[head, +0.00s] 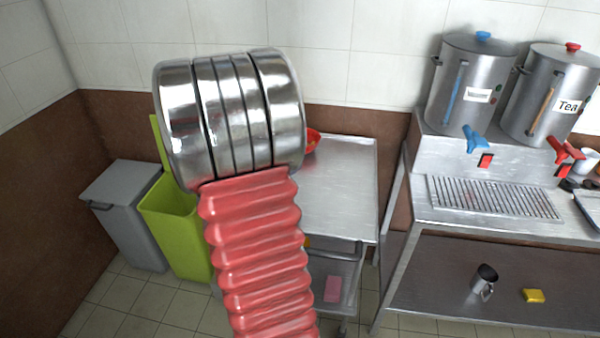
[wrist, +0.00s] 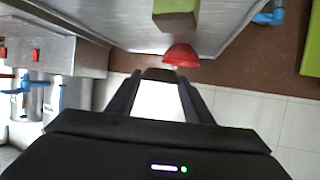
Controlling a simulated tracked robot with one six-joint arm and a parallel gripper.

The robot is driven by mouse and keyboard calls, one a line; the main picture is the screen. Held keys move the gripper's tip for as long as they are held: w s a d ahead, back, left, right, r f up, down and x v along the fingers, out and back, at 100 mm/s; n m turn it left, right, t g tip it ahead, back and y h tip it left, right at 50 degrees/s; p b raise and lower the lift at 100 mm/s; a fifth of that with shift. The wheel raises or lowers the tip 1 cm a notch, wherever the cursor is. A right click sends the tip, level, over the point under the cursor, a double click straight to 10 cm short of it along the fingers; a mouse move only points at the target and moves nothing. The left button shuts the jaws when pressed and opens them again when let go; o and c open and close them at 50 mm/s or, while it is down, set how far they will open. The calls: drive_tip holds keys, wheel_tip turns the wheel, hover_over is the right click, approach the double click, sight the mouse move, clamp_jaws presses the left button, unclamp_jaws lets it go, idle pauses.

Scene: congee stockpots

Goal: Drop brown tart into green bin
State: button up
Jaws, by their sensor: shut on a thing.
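The green bin (head: 180,232) stands on the floor at left in the head view, its lid raised at the back. Part of a green surface, likely this bin, shows at the right edge of the wrist view (wrist: 311,45). My gripper (wrist: 160,78) shows in the wrist view, shut on a small brown piece, likely the brown tart (wrist: 160,73), at its fingertips. Only a thin part of that piece shows. In the head view my own arm hides the gripper and the piece.
A grey lidded bin (head: 130,215) stands left of the green bin. A steel cart (head: 345,190) with a red bowl (head: 312,140) stands right of it, partly behind my arm. Two steel urns (head: 465,90) stand on a counter at right. A greenish-brown block (wrist: 176,14) shows in the wrist view.

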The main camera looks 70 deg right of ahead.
drive_tip(key=w+a+n+t+y, duration=0.2)
drive_tip(key=w+a+n+t, duration=0.3)
drive_tip(key=w+a, duration=0.65)
drive_tip(key=w+a+n+t+y, duration=0.1)
drive_tip(key=w+a+n+t, duration=0.35)
drive_tip(key=w+a, duration=0.65)
drive_tip(key=w+a+f+n+t+y, duration=0.1)
drive_tip(key=w+a+n+y, duration=0.3)
drive_tip(key=a, duration=1)
drive_tip(key=w+a+f+n+t+y, duration=0.1)
drive_tip(key=w+a+n+t+y, duration=0.3)
drive_tip(key=a, duration=1.1)
drive_tip(key=w+n+y, duration=0.1)
drive_tip(key=w+y, duration=0.1)
drive_tip(key=w, duration=0.1)
drive_tip(key=shift+w+a+y, duration=0.2)
drive_tip(key=shift+a+y, duration=0.1)
drive_tip(key=shift+n, duration=0.25)
